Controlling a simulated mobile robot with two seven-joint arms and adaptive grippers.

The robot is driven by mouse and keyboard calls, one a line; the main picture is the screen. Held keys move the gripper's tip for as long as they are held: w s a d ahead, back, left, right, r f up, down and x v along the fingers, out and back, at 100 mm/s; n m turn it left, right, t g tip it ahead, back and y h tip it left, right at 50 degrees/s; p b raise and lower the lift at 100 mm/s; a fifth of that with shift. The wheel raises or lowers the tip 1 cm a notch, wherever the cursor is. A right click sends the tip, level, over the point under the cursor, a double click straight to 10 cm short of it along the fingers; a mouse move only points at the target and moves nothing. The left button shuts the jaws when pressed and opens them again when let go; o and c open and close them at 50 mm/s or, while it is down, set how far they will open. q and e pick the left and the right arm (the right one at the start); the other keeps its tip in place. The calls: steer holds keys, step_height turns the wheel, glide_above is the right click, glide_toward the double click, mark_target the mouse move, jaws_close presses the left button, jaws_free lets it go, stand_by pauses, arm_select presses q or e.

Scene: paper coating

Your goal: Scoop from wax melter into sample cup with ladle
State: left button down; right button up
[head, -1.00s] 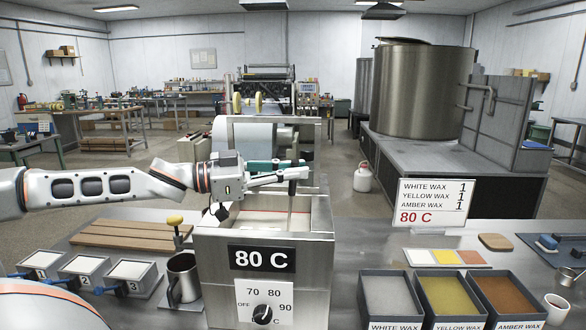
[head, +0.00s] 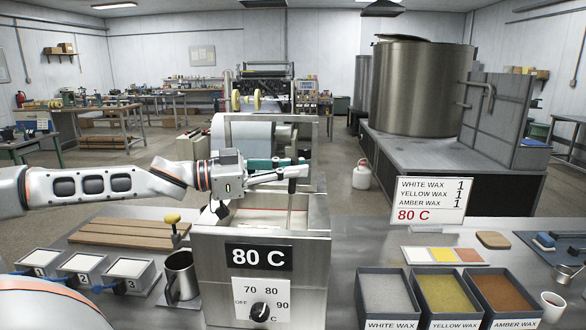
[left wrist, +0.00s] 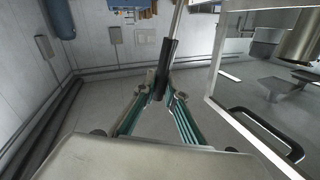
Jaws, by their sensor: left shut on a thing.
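The wax melter (head: 262,257) is a steel box with an 80 C display and a dial, in the middle of the head view. My left gripper (head: 290,173) is above its open top, shut on the dark handle of the ladle (head: 292,186). The ladle stands about upright, its thin shaft reaching down into the melter; its bowl is hidden. In the left wrist view, the teal fingers (left wrist: 160,90) close around the black handle (left wrist: 165,67). A white cup (head: 554,307) stands at the lower right; I cannot tell if it is the sample cup. My right gripper does not show.
A metal jug (head: 181,276) stands close to the melter's left, beside numbered trays (head: 127,273) and a wooden board (head: 128,233). Bins of white wax (head: 388,295), yellow wax (head: 449,295) and amber wax (head: 507,293) stand to the right. The counter between melter and bins is clear.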

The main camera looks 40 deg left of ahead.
arm_select(q)
steer(key=shift+r, duration=0.1)
step_height(320, 180, up, 3)
steer(key=p, duration=0.3)
steer(key=shift+r+p, duration=1.15)
steer(key=shift+r, duration=2.1)
step_height(320, 180, up, 6)
steer(key=shift+r, duration=0.2)
steer(key=shift+f, duration=0.1)
stand_by(0.9)
